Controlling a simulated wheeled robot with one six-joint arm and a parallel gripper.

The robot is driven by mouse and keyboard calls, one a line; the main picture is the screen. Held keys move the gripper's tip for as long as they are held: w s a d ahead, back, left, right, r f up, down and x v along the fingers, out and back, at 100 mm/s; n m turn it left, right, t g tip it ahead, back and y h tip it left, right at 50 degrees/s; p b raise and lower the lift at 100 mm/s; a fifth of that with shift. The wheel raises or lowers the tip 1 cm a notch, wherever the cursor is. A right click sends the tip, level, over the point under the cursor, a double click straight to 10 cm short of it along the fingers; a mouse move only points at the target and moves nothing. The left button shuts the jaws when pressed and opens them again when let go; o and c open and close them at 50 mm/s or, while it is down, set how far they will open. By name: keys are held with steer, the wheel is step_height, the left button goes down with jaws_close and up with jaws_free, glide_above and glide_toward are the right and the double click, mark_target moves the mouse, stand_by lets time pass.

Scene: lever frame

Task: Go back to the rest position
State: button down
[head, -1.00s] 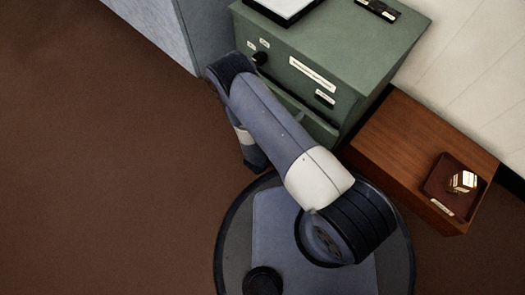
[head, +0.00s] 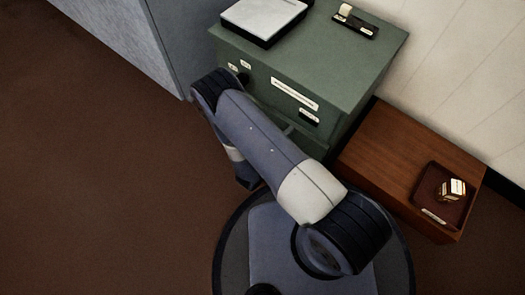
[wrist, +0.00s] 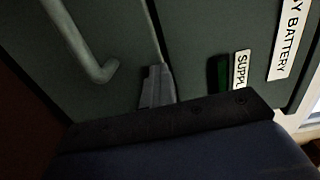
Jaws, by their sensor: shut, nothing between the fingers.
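My arm (head: 262,140) is folded over my round base in the head view, in front of the green cabinet (head: 360,75). My gripper is hidden there. In the wrist view the grey fingers of my gripper (wrist: 157,85) are together, with nothing seen between them. They point at the dark green cabinet front (wrist: 195,40), close by; I cannot tell whether they touch it. A grey bar handle (wrist: 88,50) is to their left. Labels reading "SUPPLY" (wrist: 241,70) and "Y BATTERY" (wrist: 288,38) are to their right, partly cut off.
A white-topped device (head: 264,15) and a small black holder (head: 355,22) sit on the cabinet. A wooden box (head: 385,150) at right bears a dark red tray (head: 428,205) with a white and gold cube (head: 451,189). A grey block (head: 120,40) stands at left. Brown floor is clear at left.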

mark_target(298, 109)
steer(key=c, duration=1.2)
jaws_free()
steer(key=r, duration=0.2)
steer(key=r+p, duration=0.1)
steer(key=r, duration=0.2)
steer(key=r+p, duration=0.1)
steer(key=r, duration=0.1)
steer(key=shift+w+d+r, duration=0.1)
steer(key=shift+w+r, duration=0.2)
steer(key=shift+r, duration=0.05)
steer(key=shift+r+p, duration=0.5)
steer(key=shift+r, duration=0.1)
steer(key=c, duration=0.5)
steer(key=shift+s+d+r, duration=0.1)
steer(key=shift+d+r, duration=0.05)
steer(key=shift+r, duration=0.15)
jaws_close()
steer(key=shift+r, duration=0.2)
steer(key=shift+s, duration=0.1)
steer(key=shift+a+f, duration=0.15)
steer(key=shift+a, duration=0.05)
steer(key=shift+f, duration=0.15)
step_height(298, 109, down, 8)
steer(key=b, duration=0.3)
steer(key=shift+d+b, duration=0.1)
steer(key=shift+b, duration=0.3)
